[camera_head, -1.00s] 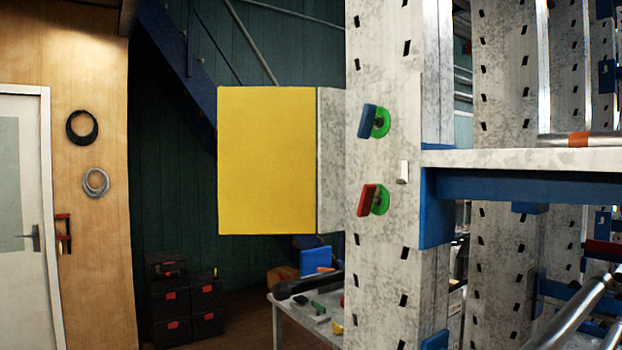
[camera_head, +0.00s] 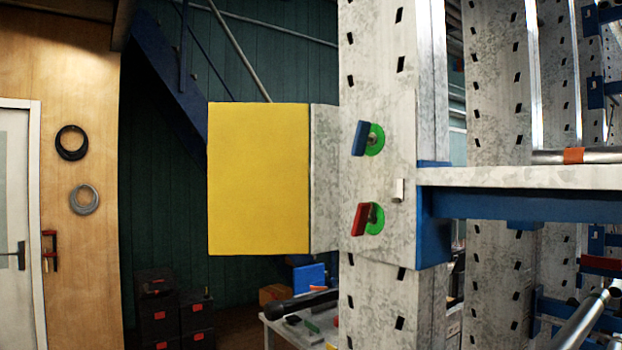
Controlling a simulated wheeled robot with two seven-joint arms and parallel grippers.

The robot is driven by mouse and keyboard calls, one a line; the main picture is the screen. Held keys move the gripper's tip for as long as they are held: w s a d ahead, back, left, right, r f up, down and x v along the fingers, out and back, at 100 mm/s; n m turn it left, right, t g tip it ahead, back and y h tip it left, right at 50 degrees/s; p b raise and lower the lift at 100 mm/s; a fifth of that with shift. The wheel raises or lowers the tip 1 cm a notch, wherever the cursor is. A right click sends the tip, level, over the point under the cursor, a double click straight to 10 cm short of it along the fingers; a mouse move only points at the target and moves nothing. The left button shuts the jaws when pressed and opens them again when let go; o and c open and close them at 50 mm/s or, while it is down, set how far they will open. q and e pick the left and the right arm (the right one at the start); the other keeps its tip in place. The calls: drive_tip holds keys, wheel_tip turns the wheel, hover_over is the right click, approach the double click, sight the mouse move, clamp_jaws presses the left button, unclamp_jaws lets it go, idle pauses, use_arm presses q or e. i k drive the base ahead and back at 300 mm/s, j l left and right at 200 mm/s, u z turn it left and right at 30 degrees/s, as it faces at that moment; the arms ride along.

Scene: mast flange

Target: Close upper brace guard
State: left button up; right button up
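The guard is a yellow panel (camera_head: 258,178) that stands out to the left of the grey perforated upright (camera_head: 380,285). A grey strip (camera_head: 324,178) joins it to the upright's left edge. On the upright's face are a blue handle (camera_head: 361,138) on a green disc and, below it, a red handle (camera_head: 361,219) on another green disc. A small white peg (camera_head: 397,190) sticks out right of the red handle. Neither of my grippers is in view.
A grey shelf beam with a blue rail (camera_head: 530,204) runs right from the upright. A table (camera_head: 285,330) with small tools stands behind, below the panel. Black boxes (camera_head: 165,310) are stacked at lower left. A door (camera_head: 15,220) is at far left.

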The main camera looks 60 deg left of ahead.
sight(258, 153)
drive_tip(key=j+z, duration=0.3)
drive_tip(key=j, duration=0.2)
drive_tip(key=k+j+z, duration=0.1)
drive_tip(key=j+z, duration=0.25)
drive_tip(key=j, duration=0.15)
drive_tip(key=k+j+z, duration=0.15)
drive_tip(key=j+z, duration=0.15)
drive_tip(key=j, duration=0.15)
drive_tip(key=k+j, duration=0.15)
drive_tip(key=j, duration=0.25)
drive_tip(key=k+j+z, duration=0.15)
drive_tip(key=j, duration=0.2)
drive_tip(key=k+j, duration=0.15)
drive_tip(key=j, duration=0.2)
drive_tip(key=k+j+z, duration=0.1)
drive_tip(key=j, duration=0.3)
drive_tip(key=k+j, duration=0.4)
drive_tip(key=j, duration=0.2)
drive_tip(key=k+j, duration=0.2)
drive_tip(key=j, duration=0.2)
drive_tip(key=k+j, duration=0.15)
drive_tip(key=j, duration=0.2)
drive_tip(key=z, duration=0.05)
